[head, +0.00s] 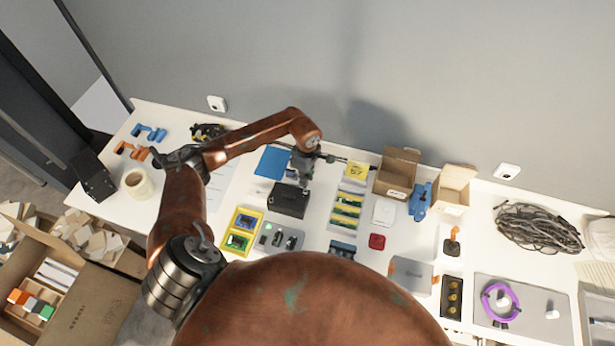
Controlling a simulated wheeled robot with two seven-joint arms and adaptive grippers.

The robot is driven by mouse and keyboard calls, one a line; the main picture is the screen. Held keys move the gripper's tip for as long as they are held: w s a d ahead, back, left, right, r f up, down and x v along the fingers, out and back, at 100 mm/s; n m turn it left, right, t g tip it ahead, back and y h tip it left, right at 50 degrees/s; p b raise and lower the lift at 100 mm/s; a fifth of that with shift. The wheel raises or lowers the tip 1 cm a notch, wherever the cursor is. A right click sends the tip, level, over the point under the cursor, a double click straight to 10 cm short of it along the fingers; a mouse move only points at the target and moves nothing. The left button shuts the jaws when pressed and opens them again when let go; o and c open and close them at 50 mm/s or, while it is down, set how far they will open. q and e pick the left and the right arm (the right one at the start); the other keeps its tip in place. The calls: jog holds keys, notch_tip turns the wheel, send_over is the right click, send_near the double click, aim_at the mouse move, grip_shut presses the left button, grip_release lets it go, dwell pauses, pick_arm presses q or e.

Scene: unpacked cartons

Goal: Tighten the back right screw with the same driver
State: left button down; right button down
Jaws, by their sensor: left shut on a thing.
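A black box (289,201) sits on the white table near the middle, in front of a blue sheet. My left arm reaches in from the left, and its gripper (303,178) points down over the back right part of this box. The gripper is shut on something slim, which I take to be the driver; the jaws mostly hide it. I cannot tell whether its tip touches the box. The screws on the box are too small to make out. My right gripper is not in view.
A yellow tray (242,217) and a grey tray (293,240) lie in front of the box. A yellow-edged rack (348,205) stands to its right, with open cartons (396,178) beyond. My copper-coloured body part covers the front middle.

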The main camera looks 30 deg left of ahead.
pick_arm(q)
jog(key=shift+s+d+r, duration=0.1)
jog(key=shift+s, duration=0.15)
jog(key=shift+w, duration=0.1)
jog(key=shift+b, duration=0.45)
jog(key=shift+f+b, duration=1.35)
jog(key=shift+f, duration=0.1)
dwell(0.5)
